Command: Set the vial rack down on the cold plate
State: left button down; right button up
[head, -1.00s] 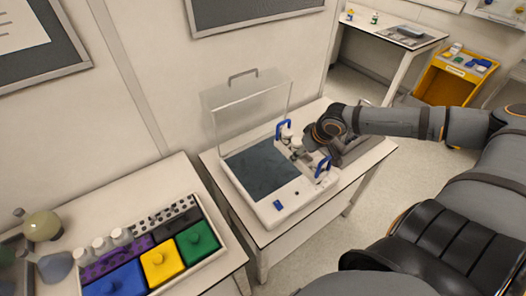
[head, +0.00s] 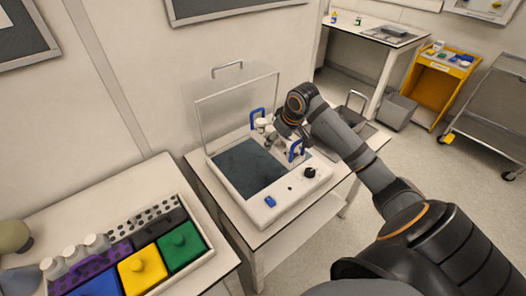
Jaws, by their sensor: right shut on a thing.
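The vial rack (head: 261,124) has white vials and two blue end handles. It is at the far right side of the cold plate unit, and part of it is hidden by my right gripper (head: 277,140). That gripper is shut on the rack, with its arm coming in from the right. The cold plate (head: 245,170) is a dark square surface in a white housing with a blue button and a black knob. Its clear lid stands open at the back. The dark surface is largely bare. I cannot tell whether the rack touches the housing. My left gripper is not in view.
The raised clear lid (head: 235,105) borders the plate's back. A grey tray with a handle (head: 335,140) is behind my right wrist. A yellow cart (head: 437,85) stands farther back.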

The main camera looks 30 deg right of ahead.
jog(key=w+f, duration=0.2)
jog(key=w, duration=0.1)
jog(key=w+a+f, duration=0.1)
jog(key=w+f, duration=0.2)
jog(key=shift+a+f+p, duration=0.15)
jog(key=shift+f+p, duration=0.1)
jog(key=shift+p, duration=0.1)
jog(key=shift+w+f, duration=0.35)
jog(key=shift+f, duration=0.2)
notch_tip(320, 180, down, 2)
jog(key=shift+w+a+f+p, duration=0.1)
jog(key=shift+f+p, duration=0.1)
jog(key=shift+p, duration=0.35)
jog(key=shift+f, duration=0.5)
jog(key=shift+f, duration=0.1)
jog(key=o, duration=1.4)
jog(key=shift+c, duration=0.2)
jog(key=v, duration=1.2)
jog(key=shift+b, duration=0.35)
